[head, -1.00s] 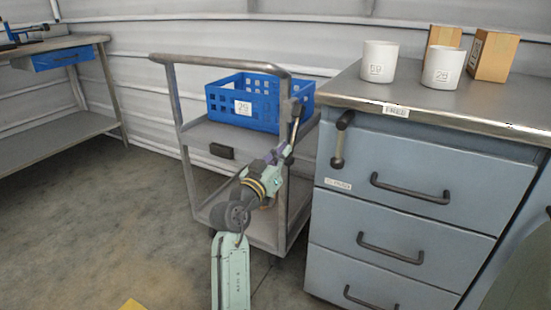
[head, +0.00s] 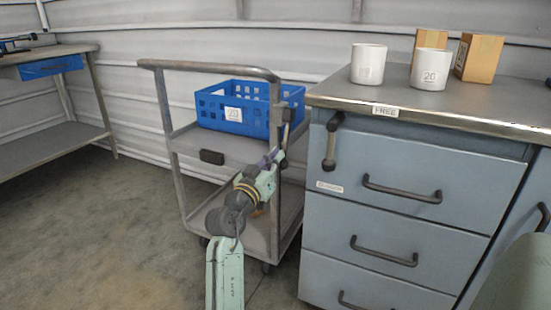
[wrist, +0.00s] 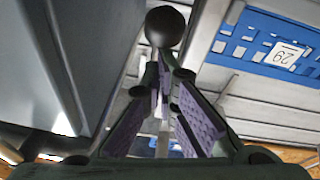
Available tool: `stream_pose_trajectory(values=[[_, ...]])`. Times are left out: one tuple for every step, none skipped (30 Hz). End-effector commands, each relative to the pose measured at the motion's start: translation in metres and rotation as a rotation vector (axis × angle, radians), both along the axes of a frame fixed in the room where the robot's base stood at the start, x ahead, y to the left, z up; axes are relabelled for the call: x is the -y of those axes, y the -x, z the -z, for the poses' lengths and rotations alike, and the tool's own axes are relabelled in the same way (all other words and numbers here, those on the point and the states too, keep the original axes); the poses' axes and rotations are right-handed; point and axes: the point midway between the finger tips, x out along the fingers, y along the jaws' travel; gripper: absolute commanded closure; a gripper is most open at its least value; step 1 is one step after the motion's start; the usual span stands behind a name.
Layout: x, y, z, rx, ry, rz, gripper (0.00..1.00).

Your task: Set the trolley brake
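The grey trolley (head: 226,149) stands left of the drawer cabinet, with a blue crate (head: 228,108) on its upper deck. A dark lever (head: 287,116) rises at the trolley's right front post. A round black knob (wrist: 165,27) shows in the wrist view, just beyond my fingertips. My gripper (head: 273,158) is beside the lower part of the lever.
The blue-grey cabinet (head: 400,225) is close on the trolley's right and has its own dark crank (head: 332,142). White pots (head: 368,64) and boxes (head: 478,57) stand on top. A workbench (head: 50,56) is at far left. Floor left of the trolley is clear.

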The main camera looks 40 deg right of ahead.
Motion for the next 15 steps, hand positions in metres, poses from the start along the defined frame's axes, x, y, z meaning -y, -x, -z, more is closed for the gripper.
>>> stream_pose_trajectory(values=[[0.006, 0.003, 0.005, -0.004, -0.012, 0.008, 1.0], [0.006, 0.003, 0.003, -0.003, -0.012, 0.009, 1.0], [0.006, 0.003, 0.0, -0.001, -0.012, 0.009, 1.0], [0.006, 0.003, -0.003, -0.001, -0.012, 0.01, 1.0], [0.006, 0.003, -0.007, 0.0, -0.011, 0.011, 1.0], [0.006, 0.003, -0.014, 0.001, -0.008, 0.009, 1.0], [0.006, 0.003, -0.021, 0.003, -0.008, 0.008, 1.0], [0.005, 0.004, -0.027, 0.003, -0.007, 0.008, 1.0], [0.005, 0.003, -0.036, 0.004, -0.006, 0.009, 1.0], [0.004, 0.003, -0.042, 0.004, -0.004, 0.007, 1.0], [0.003, 0.003, -0.049, 0.005, -0.004, 0.005, 1.0], [0.003, 0.002, -0.057, 0.005, -0.003, 0.005, 1.0], [0.002, 0.002, -0.063, 0.004, -0.003, 0.004, 1.0], [0.002, 0.002, -0.069, 0.004, -0.002, 0.003, 1.0], [0.001, 0.001, -0.075, 0.004, -0.001, 0.002, 1.0]])
